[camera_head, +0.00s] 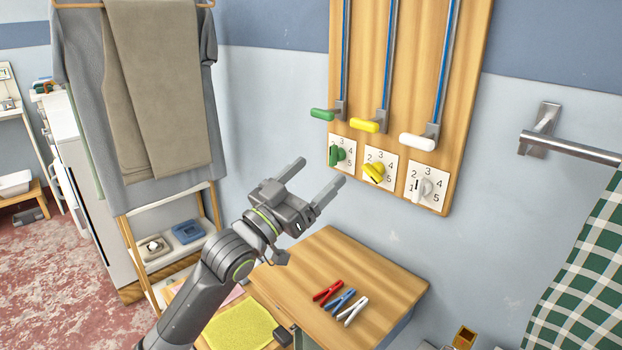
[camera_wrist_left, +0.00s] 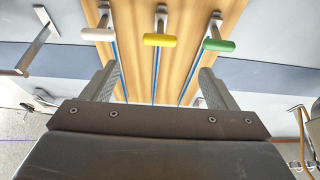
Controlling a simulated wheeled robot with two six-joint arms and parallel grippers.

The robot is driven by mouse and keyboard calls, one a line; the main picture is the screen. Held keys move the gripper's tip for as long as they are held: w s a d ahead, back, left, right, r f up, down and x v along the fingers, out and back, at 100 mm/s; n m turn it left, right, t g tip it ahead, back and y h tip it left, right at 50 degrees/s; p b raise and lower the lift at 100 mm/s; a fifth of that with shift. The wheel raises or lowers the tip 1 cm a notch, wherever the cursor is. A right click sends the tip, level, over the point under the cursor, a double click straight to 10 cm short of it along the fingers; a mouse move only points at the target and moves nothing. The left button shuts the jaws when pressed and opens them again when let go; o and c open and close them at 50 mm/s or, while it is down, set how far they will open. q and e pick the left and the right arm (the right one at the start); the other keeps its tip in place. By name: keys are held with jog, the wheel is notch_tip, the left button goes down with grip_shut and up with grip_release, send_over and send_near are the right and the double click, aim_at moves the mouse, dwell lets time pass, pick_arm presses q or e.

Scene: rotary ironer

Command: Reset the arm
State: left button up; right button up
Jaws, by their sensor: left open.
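My left gripper (camera_head: 317,177) is open and empty, raised in front of the wall and above the small wooden table. Its two fingers also show in the left wrist view (camera_wrist_left: 158,85), apart with nothing between them. A wooden panel (camera_head: 400,75) on the wall carries three levers with a green handle (camera_head: 322,114), a yellow handle (camera_head: 364,126) and a white handle (camera_head: 417,142). Below them are a green dial (camera_head: 338,154), a yellow dial (camera_head: 374,172) and a white dial (camera_head: 422,189). The gripper is apart from the levers and dials. My right gripper is not in view.
A wooden table (camera_head: 370,270) holds red (camera_head: 327,291), blue (camera_head: 341,301) and white (camera_head: 353,311) clothespins. A yellow cloth (camera_head: 240,328) lies beside it. Garments (camera_head: 155,90) hang at the left. A metal rail (camera_head: 575,148) and green checked cloth (camera_head: 585,270) are at the right.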

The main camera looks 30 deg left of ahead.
pick_arm(q)
jog(key=shift+s, duration=0.1)
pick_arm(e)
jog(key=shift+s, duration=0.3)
